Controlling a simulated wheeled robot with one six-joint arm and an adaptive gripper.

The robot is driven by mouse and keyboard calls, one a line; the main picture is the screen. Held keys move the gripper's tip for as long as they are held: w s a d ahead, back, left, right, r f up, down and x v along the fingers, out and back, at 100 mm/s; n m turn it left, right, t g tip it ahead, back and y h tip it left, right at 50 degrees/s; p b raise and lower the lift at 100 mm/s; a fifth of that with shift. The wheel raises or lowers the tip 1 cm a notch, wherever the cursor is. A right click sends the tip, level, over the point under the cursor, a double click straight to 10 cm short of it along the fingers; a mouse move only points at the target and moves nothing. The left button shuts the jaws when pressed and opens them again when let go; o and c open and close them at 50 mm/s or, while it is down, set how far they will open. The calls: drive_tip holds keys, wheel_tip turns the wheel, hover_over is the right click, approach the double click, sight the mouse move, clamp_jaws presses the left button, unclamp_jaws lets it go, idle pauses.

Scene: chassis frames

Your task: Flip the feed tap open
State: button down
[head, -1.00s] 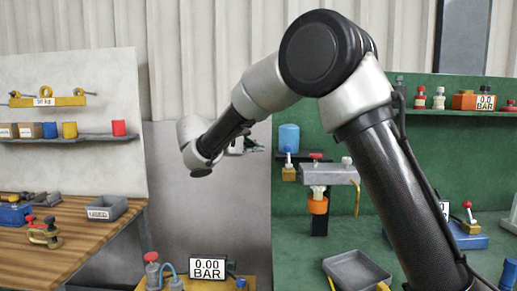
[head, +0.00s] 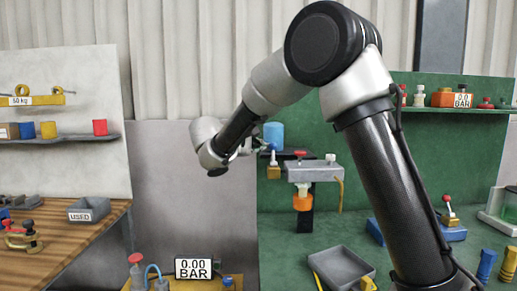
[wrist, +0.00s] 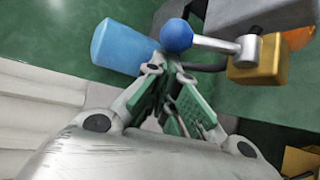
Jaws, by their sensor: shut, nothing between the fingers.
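The feed tap is a brass-coloured block (wrist: 262,62) with a silver lever (wrist: 215,44) ending in a blue ball (wrist: 176,36). In the wrist view the lever lies across the picture, with the ball at its left end. My gripper (wrist: 168,72) is shut and empty, its fingertips just below the ball in the picture; I cannot tell whether they touch it. In the head view the tap block (head: 273,172) is small, below the blue tank (head: 273,135), and my gripper (head: 247,147) is just left of it, partly blurred against the background.
The blue tank (wrist: 122,45) lies close to the left of my fingers in the wrist view. A grey unit (head: 315,172) with an orange collar (head: 302,200) stands right of the tap. A grey tray (head: 342,268) is below. A gauge (head: 194,268) reads 0.00 BAR.

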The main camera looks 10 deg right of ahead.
drive_tip(key=shift+s+r+m+t+h, duration=0.3)
drive_tip(key=shift+s+m+t+h, duration=0.1)
drive_tip(key=shift+t, duration=0.1)
idle(0.4)
drive_tip(key=s+m, duration=0.1)
drive_tip(key=s+r+t+h, duration=0.1)
drive_tip(key=s, duration=0.1)
drive_tip(key=s+a+m+t+h, duration=0.1)
drive_tip(key=s, duration=0.1)
drive_tip(key=shift+r+m, duration=0.3)
idle(0.4)
drive_tip(key=shift+a, duration=0.1)
drive_tip(key=v, duration=1.2)
drive_tip(key=shift+f, duration=0.2)
